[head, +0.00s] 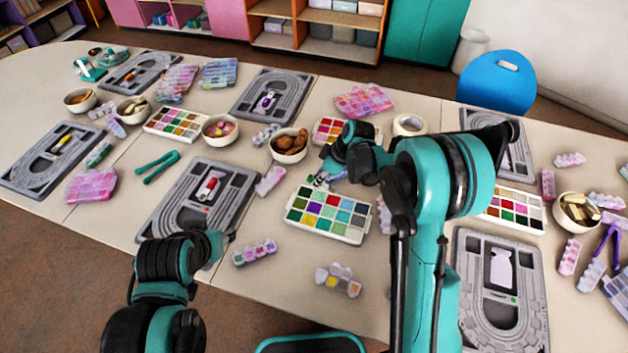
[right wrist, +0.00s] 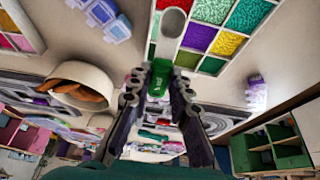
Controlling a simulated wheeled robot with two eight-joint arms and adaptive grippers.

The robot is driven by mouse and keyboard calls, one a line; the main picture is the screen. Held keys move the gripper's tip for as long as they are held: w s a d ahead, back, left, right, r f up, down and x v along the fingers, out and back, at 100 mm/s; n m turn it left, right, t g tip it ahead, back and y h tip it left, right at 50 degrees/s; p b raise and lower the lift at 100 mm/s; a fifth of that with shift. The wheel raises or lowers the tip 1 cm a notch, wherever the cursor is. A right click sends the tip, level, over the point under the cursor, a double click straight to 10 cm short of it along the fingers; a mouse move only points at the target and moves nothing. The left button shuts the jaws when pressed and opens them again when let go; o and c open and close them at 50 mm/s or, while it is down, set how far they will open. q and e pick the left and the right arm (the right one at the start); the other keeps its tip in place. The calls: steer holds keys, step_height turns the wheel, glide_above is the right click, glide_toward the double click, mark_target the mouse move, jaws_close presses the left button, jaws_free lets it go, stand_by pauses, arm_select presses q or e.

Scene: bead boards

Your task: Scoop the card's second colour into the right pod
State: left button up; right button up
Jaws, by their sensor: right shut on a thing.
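My right gripper (head: 326,178) is at the back edge of a white tray (head: 312,230) of square bead cells. In the right wrist view the gripper (right wrist: 162,85) is shut on a green scoop handle (right wrist: 163,77). The scoop's grey bowl (right wrist: 173,22) overlaps the tray's cells in that view; its height above them and any beads in it cannot be told. Two bead pods, one with pink and purple (head: 254,252) and one with yellow and grey (head: 339,281), lie in front of the tray. My left gripper (head: 222,240) is near the front, its fingers unclear. I cannot make out the colour card.
A grey bead board (head: 165,222) lies left of the tray, another (head: 472,310) to its right. A bowl of brown pieces (head: 289,157) stands behind the tray. Other bead trays, bowls and pods crowd the table. Some bare table shows around the two front pods.

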mark_target(326, 187)
steer(key=shift+s+d+f+t+y+b, duration=0.2)
steer(key=shift+d+f+y+b, duration=0.1)
steer(key=shift+f+y+b, duration=0.25)
steer(key=shift+s+d+f+t+y+b, duration=0.1)
steer(key=shift+d+f+t+y+b, duration=0.2)
steer(key=shift+f+b, duration=0.35)
steer(key=shift+s+d+f+b, duration=0.1)
steer(key=shift+d+f+b, duration=0.05)
steer(key=shift+f+b, duration=0.35)
steer(key=shift+d+f+b, duration=0.1)
steer(key=shift+f+b, duration=0.3)
steer(key=shift+f, duration=0.2)
